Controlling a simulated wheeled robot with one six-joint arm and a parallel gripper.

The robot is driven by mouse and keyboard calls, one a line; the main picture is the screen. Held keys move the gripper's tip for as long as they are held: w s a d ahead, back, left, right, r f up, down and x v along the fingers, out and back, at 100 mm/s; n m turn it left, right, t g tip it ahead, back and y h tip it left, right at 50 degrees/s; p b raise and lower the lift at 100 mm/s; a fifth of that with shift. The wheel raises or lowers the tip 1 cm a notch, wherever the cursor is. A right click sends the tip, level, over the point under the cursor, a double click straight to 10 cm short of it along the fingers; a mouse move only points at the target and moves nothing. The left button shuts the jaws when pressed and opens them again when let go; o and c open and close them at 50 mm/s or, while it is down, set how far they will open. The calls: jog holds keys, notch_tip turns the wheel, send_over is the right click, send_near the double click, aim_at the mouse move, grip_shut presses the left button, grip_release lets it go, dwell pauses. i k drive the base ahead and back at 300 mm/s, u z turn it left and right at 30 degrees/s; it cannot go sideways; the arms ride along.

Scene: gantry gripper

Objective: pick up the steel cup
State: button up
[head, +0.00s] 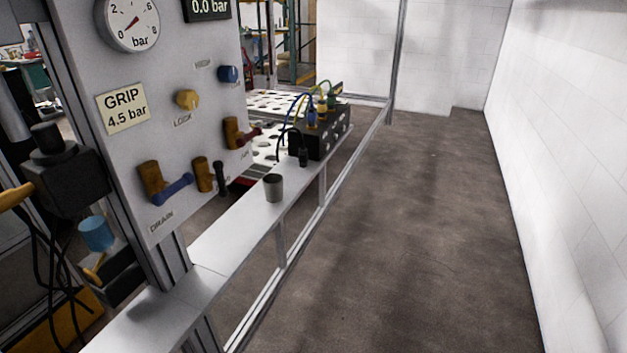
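A small grey cup (273,188), which looks like the steel cup, stands upright on a narrow white ledge (225,238). It is near the ledge's right edge, to the right of the valve panel and in front of a black box with cables. Nothing touches the cup that I can see. My gripper is not in view.
The grey panel (205,125) with gauge, knobs and valve handles rises left of the ledge. A black connector box (325,135) with cables stands behind the cup. Metal framing (283,240) runs under the ledge. Open floor (420,220) lies right, up to a white wall (570,150).

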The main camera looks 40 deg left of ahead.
aim_at(272, 182)
jog(key=i, duration=0.7)
jog(key=u, duration=0.75)
jog(key=i, duration=0.65)
jog(key=u, duration=0.5)
